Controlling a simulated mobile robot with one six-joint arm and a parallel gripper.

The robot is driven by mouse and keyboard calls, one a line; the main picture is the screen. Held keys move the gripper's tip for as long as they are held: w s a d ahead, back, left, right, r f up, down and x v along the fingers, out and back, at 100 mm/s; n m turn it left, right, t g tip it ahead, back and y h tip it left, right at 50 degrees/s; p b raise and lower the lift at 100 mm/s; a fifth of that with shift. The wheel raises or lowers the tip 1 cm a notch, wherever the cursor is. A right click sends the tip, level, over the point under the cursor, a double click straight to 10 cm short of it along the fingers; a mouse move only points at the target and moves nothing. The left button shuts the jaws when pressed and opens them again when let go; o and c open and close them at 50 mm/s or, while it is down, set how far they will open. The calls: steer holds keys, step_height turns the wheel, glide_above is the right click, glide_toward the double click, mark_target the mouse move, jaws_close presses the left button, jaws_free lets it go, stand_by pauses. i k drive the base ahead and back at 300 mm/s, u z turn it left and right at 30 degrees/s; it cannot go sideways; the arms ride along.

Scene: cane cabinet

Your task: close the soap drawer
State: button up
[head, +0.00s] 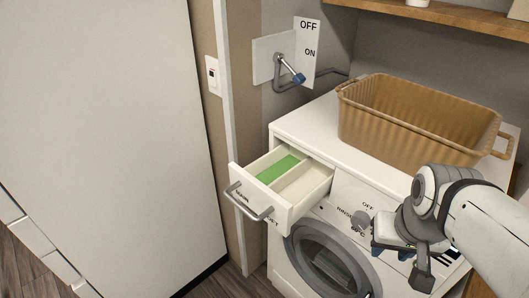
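The soap drawer (287,206) of the white washing machine (300,127) is pulled out at its upper left. It has a grey bar handle (246,203) and lettering on its front. Inside are two compartments, one with a green bottom (278,168) and one pale. My gripper (398,262) is to the right of the drawer, in front of the machine's control panel, apart from the handle. Its fingers point down and left, and parts of them are hidden by the wrist. I cannot tell whether they are open.
A brown basket (408,148) stands on the machine's top. A round door (328,262) and a knob (361,219) are on the machine's front. A valve lever (289,72) with ON/OFF labels is on the wall. A large white panel (105,120) fills the left.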

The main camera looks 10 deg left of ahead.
mark_target(282, 185)
steer(key=u, duration=0.15)
steer(key=k, duration=0.5)
steer(key=u, duration=0.75)
steer(key=i, duration=0.5)
steer(key=u, duration=0.05)
steer(key=k, duration=0.5)
steer(key=u, duration=1)
steer(key=i, duration=0.65)
steer(key=z, duration=0.15)
